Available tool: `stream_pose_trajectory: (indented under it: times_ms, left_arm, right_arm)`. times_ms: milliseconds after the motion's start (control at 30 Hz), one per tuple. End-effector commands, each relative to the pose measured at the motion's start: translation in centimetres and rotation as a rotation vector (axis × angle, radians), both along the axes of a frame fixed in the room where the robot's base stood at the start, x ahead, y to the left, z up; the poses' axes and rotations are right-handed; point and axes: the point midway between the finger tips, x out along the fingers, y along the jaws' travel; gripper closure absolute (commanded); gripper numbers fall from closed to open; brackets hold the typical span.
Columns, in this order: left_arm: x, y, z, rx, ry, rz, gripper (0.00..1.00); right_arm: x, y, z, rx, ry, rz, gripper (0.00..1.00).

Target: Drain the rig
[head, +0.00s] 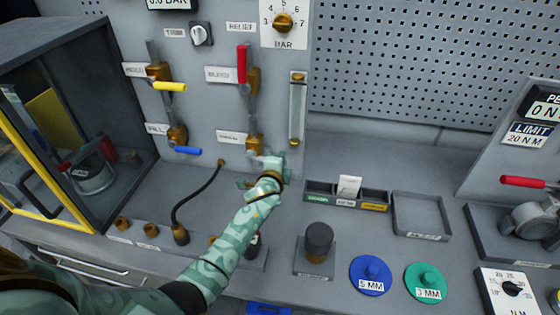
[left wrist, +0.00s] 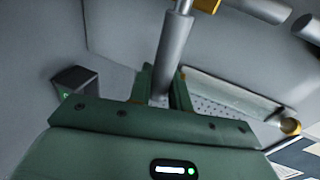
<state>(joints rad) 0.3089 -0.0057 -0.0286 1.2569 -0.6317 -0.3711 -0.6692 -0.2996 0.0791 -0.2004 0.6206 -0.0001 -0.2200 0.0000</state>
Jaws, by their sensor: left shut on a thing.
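The drain valve (head: 254,143) is a brass body on the grey panel, beside a blurred label (head: 231,137) that seems to read DRAIN. My left gripper (head: 266,164) is just below it in the head view, and the hand hides the valve's lower part. In the left wrist view, a grey rod (left wrist: 174,45) runs down between the jaws (left wrist: 163,95), which are shut on it. Whether the rod is the valve's handle or pipe cannot be told. My right gripper is not in view.
A red lever (head: 242,64) stands upright above the drain valve. Yellow (head: 170,87) and blue (head: 187,150) levers stick out at the left. A sight tube (head: 297,108) is close on the right. A black hose (head: 198,197), dark knob (head: 319,238) and bins (head: 318,198) occupy the bench.

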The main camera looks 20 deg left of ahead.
Motion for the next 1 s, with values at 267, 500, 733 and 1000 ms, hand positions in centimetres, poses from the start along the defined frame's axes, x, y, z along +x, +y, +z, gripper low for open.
stream_pose_trajectory:
  times_ms: [267, 500, 733, 1000]
  left_arm:
    - [-0.01, -0.07, -0.58, 0.049, 0.013, 0.0, 1.0]
    - [-0.04, -0.04, -0.65, 0.056, 0.017, 0.0, 1.0]
    - [-0.07, -0.03, -0.71, 0.057, 0.018, 0.0, 0.61]
    - [-0.06, -0.02, -0.57, 0.054, 0.015, 0.0, 0.61]
  right_arm:
    - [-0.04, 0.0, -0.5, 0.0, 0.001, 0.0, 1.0]
    - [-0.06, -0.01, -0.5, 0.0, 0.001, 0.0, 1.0]
    - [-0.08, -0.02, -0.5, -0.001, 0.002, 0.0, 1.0]
    - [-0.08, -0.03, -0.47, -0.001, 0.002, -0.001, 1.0]
